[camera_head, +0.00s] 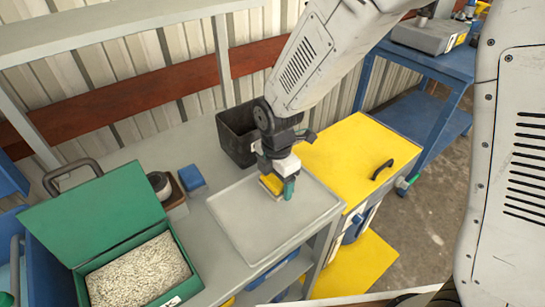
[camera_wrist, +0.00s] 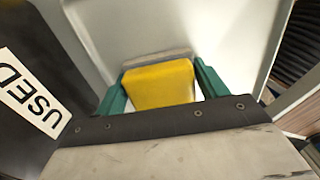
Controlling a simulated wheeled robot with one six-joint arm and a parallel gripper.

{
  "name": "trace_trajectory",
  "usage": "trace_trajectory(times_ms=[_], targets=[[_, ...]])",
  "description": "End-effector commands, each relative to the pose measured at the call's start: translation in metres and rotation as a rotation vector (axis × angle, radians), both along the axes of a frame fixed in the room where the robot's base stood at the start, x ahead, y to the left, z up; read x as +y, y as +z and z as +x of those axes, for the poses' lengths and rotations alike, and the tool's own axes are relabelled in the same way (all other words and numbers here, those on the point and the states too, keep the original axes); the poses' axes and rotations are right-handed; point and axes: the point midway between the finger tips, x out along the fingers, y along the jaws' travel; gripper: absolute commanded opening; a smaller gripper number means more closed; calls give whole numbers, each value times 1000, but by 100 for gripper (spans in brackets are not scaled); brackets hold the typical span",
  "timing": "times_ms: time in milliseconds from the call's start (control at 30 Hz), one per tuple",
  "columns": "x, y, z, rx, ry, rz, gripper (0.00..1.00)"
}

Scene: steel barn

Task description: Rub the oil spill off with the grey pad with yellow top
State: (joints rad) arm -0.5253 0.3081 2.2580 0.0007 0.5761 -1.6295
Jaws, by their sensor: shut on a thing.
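My gripper (camera_head: 280,188) is shut on the grey pad with yellow top (camera_head: 270,184), over the back part of a light grey tray (camera_head: 245,243). In the wrist view the pad's yellow top (camera_wrist: 158,86) sits between the green fingers of my gripper (camera_wrist: 160,82), and a strip of its grey body shows beyond the yellow. The pad is at or just above the tray surface; I cannot tell if it touches. I make out no oil spill in either view; the visible tray surface looks clean, and my gripper and the pad hide part of it.
A black bin (camera_head: 235,150) stands just behind the tray; its "USED" label (camera_wrist: 32,92) shows in the wrist view. An open green box of pale granules (camera_head: 140,272), a dark round container (camera_head: 159,184) and a blue block (camera_head: 191,178) are left. A yellow cabinet top (camera_head: 350,150) is right.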

Motion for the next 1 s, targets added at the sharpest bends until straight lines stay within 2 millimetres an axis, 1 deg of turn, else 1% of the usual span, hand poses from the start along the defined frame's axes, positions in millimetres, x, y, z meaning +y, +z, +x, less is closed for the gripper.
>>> trace_trajectory(times_ms=[33, 167, 233, 300, 433, 500, 600, 633, 733, 767, 800, 833, 1000], targets=[[-3, 4, 1, -2, 1, 0, 51], [-9, -2, 1, 2, 6, -1, 51], [-11, 8, 1, -3, 8, 1, 51], [-15, 7, 1, 0, 7, 0, 51], [-3, -2, -1, 2, 11, -1, 51], [2, 2, -1, 0, 11, 0, 51], [8, 0, -2, 0, 8, 0, 51], [10, 4, -2, -2, 8, 1, 51], [14, 0, -3, 2, 1, -1, 51], [15, 2, -2, -1, -1, 1, 51], [14, 13, -1, -6, -2, 2, 51], [13, 19, -1, -6, -3, 2, 51], [9, 32, 0, -3, -9, 1, 51]])
